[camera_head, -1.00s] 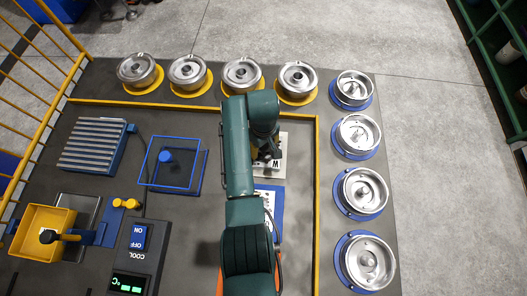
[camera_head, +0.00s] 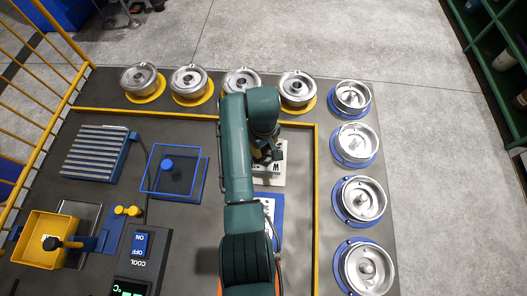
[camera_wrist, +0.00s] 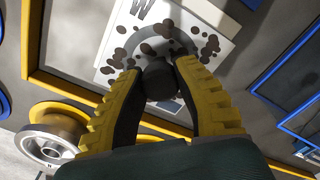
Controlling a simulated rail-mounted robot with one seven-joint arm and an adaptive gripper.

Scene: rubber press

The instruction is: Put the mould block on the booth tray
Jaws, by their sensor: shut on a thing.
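My gripper (camera_wrist: 160,82) is shut on a dark round-ended piece (camera_wrist: 159,77), which shows between the yellow-padded fingers in the wrist view. It is in front of a white plate (camera_wrist: 112,58) marked W, which has a grey arc and many dark spots. I cannot tell whether the dark piece touches the plate or is part of the mould block. In the head view my gripper (camera_head: 266,152) is over the white plate (camera_head: 270,180), and my arm hides much of it. I cannot identify the booth tray with certainty; a blue-framed clear box (camera_head: 172,172) stands left of my arm.
Metal wheel moulds on yellow bases (camera_head: 139,80) line the back, and others on blue bases (camera_head: 355,143) line the right side. A yellow rail (camera_head: 316,200) borders the work area. A ribbed rack (camera_head: 96,155), yellow bin (camera_head: 42,240) and control box (camera_head: 140,262) stand left.

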